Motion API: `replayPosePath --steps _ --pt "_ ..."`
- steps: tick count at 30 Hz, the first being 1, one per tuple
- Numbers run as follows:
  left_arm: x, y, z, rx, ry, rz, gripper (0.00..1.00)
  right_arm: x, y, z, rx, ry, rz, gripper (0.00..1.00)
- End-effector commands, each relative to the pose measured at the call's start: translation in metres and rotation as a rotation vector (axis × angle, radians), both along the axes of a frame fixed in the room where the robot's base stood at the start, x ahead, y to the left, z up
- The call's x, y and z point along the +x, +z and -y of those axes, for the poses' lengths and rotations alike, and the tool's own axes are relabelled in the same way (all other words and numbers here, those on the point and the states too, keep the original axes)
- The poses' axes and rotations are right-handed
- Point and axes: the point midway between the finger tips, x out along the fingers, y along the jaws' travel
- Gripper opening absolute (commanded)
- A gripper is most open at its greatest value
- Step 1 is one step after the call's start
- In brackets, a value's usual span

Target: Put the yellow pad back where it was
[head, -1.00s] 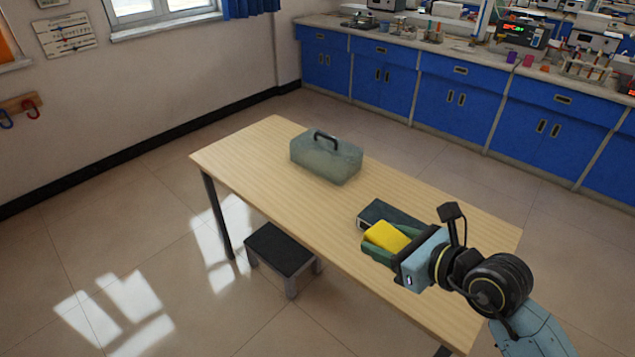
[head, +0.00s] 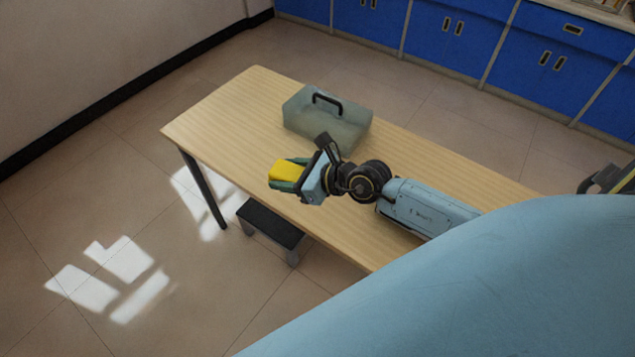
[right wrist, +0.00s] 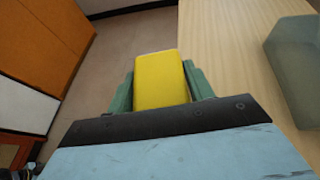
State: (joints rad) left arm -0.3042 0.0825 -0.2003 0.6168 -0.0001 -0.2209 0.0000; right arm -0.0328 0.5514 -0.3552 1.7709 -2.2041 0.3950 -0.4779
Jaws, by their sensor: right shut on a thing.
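The yellow pad (head: 284,171) is held between the green fingers of my right gripper (head: 281,176), near the table's front edge. In the right wrist view the yellow pad (right wrist: 160,80) sits between both fingers of my right gripper (right wrist: 160,88), with floor and the table edge behind it. The grey-green translucent case (head: 300,116) with a dark handle stands on the table beyond the gripper, and part of it shows in the right wrist view (right wrist: 297,65). My left gripper is not in view.
The wooden table (head: 215,117) has free room on its left end. A dark-topped stool (head: 269,224) stands on the floor by its front edge. Blue cabinets (head: 450,38) line the back. An orange panel (right wrist: 40,45) shows in the right wrist view.

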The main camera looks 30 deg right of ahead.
Motion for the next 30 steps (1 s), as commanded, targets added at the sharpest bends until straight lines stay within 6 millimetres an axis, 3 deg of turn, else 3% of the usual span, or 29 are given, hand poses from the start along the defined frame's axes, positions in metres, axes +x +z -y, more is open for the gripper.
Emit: replayPosePath --steps 3,8,17,30 --pt "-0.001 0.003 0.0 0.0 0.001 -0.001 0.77 0.013 -0.037 0.042 -0.006 -0.091 -0.004 0.3" --pt "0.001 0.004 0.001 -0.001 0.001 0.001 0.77 0.019 -0.057 0.076 -0.005 -0.164 0.0 0.3" --pt "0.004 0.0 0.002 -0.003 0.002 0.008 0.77 0.021 -0.067 0.089 -0.003 -0.19 0.004 0.3" --pt "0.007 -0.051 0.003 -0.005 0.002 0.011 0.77 0.021 -0.124 0.089 0.0 -0.191 0.002 0.3"
